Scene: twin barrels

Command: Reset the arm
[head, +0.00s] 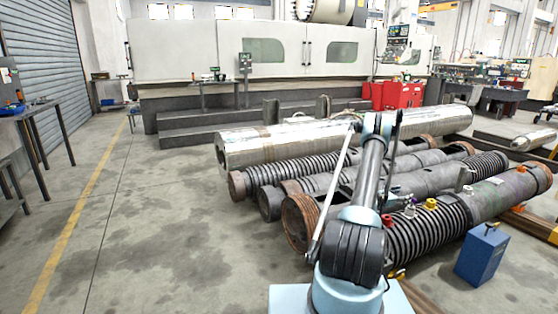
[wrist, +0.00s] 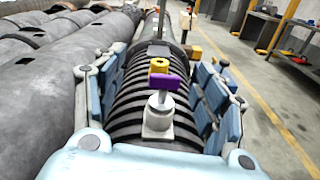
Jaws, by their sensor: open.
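My arm rises in the middle of the head view, with its upper end over the row of barrels. My gripper (wrist: 162,78) shows in the wrist view with its blue-padded fingers wide apart and nothing between the pads. Beyond and between them is a dark ribbed barrel (wrist: 125,103), also at the right in the head view (head: 415,238). On it stands a grey valve with a purple handle (wrist: 166,82), and a yellow fitting (wrist: 158,65) is behind it. Whether a finger touches the barrel cannot be told. I cannot make out the gripper in the head view.
Several more barrels lie alongside, including a shiny one (head: 270,145) at the back. A blue box (head: 482,253) stands on the floor at right. A large machine (head: 190,50) and red cabinets (head: 398,95) are behind. The floor at left is open, with a table (head: 40,112) beyond.

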